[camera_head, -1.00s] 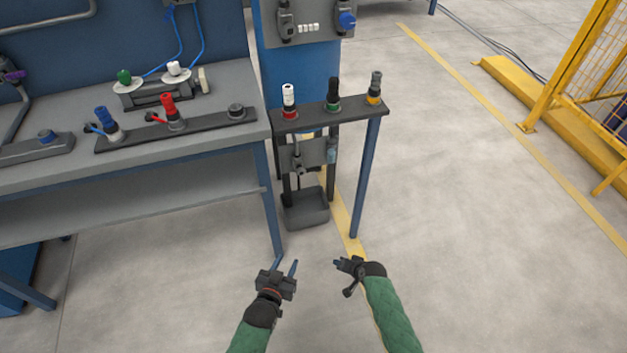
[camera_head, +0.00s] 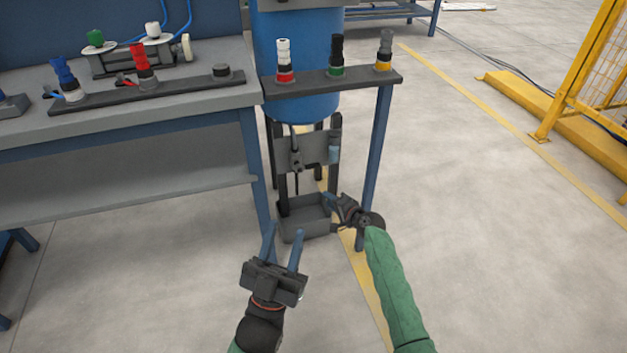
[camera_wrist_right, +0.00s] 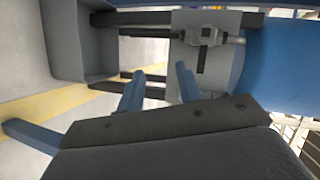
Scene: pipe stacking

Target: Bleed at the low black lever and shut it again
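A small valve (camera_head: 296,158) sits on a grey plate under the blue tank. It also shows in the right wrist view (camera_wrist_right: 207,34), with a short black lever (camera_wrist_right: 201,61) running from it. The lever is hard to make out in the head view. My right gripper (camera_head: 335,200) is at the catch tray's right side, lower than the valve; in its wrist view its two blue fingers (camera_wrist_right: 160,76) are apart with nothing between them, short of the lever. My left gripper (camera_head: 282,238) is open and empty, low in front of the bench leg.
A grey catch tray (camera_head: 304,231) stands below the valve. Dark posts and a blue leg (camera_head: 373,165) flank it. The blue tank (camera_head: 300,106) and a shelf with couplings (camera_head: 330,81) are above. The workbench (camera_head: 130,120) is left; open floor lies right.

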